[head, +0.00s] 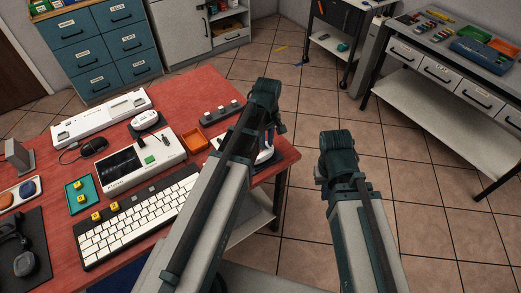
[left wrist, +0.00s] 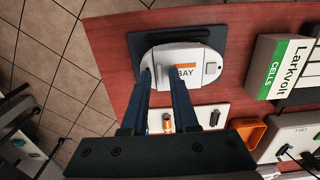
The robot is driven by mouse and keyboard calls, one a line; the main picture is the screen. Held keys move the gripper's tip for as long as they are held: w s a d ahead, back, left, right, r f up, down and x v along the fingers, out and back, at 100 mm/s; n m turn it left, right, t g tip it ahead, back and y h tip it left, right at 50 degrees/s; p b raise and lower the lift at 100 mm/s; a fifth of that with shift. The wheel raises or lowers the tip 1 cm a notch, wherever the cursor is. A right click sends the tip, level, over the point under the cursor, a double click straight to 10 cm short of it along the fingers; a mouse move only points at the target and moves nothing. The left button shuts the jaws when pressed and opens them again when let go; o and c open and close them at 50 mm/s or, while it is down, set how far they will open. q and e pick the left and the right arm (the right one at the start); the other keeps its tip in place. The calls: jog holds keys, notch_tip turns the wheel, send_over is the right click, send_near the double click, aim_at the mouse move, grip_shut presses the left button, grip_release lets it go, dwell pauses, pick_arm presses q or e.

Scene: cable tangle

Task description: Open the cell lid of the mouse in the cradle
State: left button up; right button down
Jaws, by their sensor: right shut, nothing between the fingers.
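A white, rounded mouse marked "BAY" (left wrist: 199,55) sits in a dark cradle (left wrist: 136,45) near the table corner in the left wrist view. An orange strip and a small grey tab show on its face. I cannot tell whether its lid is shut. In the head view, my arm mostly hides this spot. My left gripper (left wrist: 163,72) is open, its two fingertips apart over the near part of the mouse; contact is unclear. My left gripper also shows in the head view (head: 265,95). My right gripper (head: 335,145) is shut and empty, over the floor beside the table.
The red table (head: 195,90) holds a keyboard (head: 140,222), a grey device (head: 150,172), an orange tray (head: 193,139) and a post rack (head: 221,111). A Larkvolt cells box (left wrist: 280,70) stands right of the cradle. Open floor (head: 420,200) lies right of the table.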

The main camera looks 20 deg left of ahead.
dwell(0.7)
pick_arm(q)
grip_shut()
